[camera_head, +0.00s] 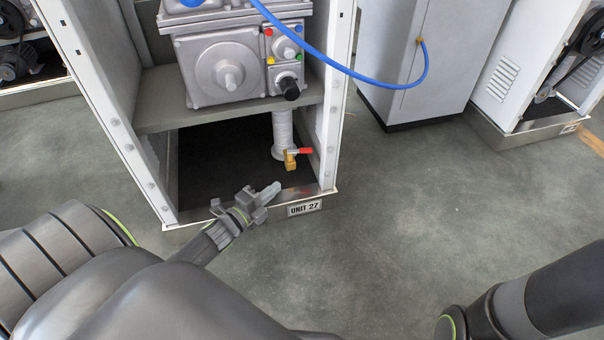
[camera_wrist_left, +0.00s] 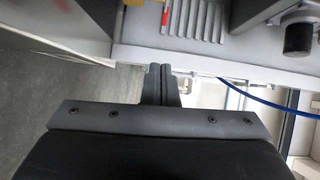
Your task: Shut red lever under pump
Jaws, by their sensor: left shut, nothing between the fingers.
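The red lever (camera_head: 305,150) sits on a brass valve (camera_head: 290,159) at the lower end of a pale vertical pipe (camera_head: 283,132) under the grey pump (camera_head: 224,68). The lever points right, about level and crosswise to the pipe. My left gripper (camera_head: 272,191) is shut and empty, below and a little left of the valve, near the cabinet's front sill, apart from the lever. In the left wrist view its closed fingers (camera_wrist_left: 160,84) point up the picture. A small red piece (camera_wrist_left: 165,18), likely the lever, shows beyond them near a ribbed pale part. My right gripper is out of view.
The open cabinet has white side posts (camera_head: 104,115), a grey shelf (camera_head: 160,118) above the valve and a front sill with a "UNIT 27" plate (camera_head: 305,209). A blue hose (camera_head: 340,69) loops right to a grey cabinet (camera_head: 415,60). Floor to the right is clear.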

